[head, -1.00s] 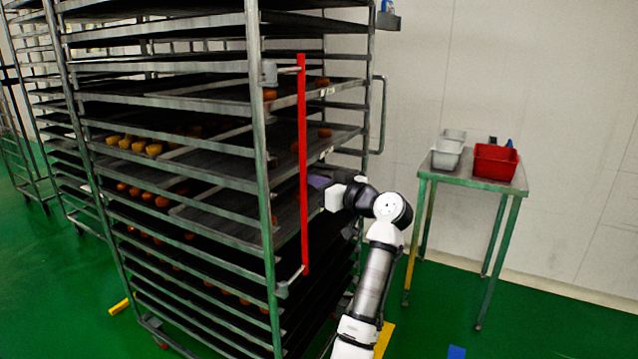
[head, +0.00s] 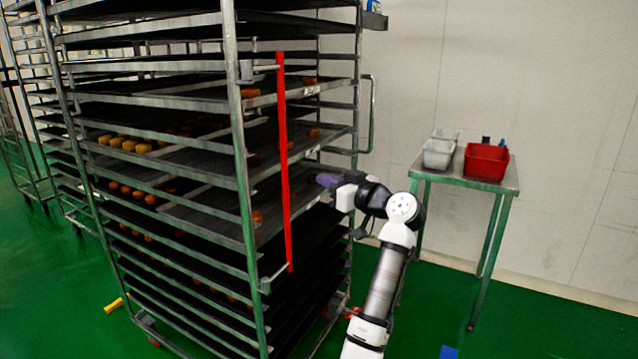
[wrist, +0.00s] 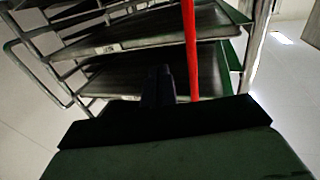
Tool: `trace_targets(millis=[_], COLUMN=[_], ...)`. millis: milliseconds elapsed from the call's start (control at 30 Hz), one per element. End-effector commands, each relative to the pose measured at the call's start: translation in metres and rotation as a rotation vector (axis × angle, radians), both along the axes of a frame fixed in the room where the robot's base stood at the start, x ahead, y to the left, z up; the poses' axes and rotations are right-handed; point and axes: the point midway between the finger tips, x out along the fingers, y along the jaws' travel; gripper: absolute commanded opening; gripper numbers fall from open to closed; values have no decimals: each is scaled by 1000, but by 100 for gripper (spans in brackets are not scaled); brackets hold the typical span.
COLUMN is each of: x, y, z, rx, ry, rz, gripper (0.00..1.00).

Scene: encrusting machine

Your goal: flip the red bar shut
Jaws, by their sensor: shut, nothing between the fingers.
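The red bar (head: 284,160) is a long upright rod. It is held off the near post of the tall tray rack (head: 240,140) by short arms at top and bottom. It stands out to the right, in front of the rack's tray openings. My gripper (head: 326,180) is to the right of the bar at about mid height, apart from it in the picture. In the wrist view, the shut, empty fingers (wrist: 158,86) point at the trays, and the bar (wrist: 190,50) is just right of them. Depth between fingertips and bar is hard to judge.
Trays with orange and yellow pieces (head: 125,143) fill the rack. A side handle (head: 370,115) sticks out at the rack's right. A metal table (head: 462,178) with a red bin (head: 486,161) and a grey bin (head: 439,152) stands by the wall.

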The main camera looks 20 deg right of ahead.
Motion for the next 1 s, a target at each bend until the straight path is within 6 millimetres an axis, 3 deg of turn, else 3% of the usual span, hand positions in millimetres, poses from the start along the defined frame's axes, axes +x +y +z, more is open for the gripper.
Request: trace_targets(millis=[100,333,1000], x=[-19,-42,-48], y=[-22,-49,-56], z=[-2,-1,-1], rx=[0,0,0], ry=[0,1,1], rz=[-1,1,2], gripper=[0,0,0])
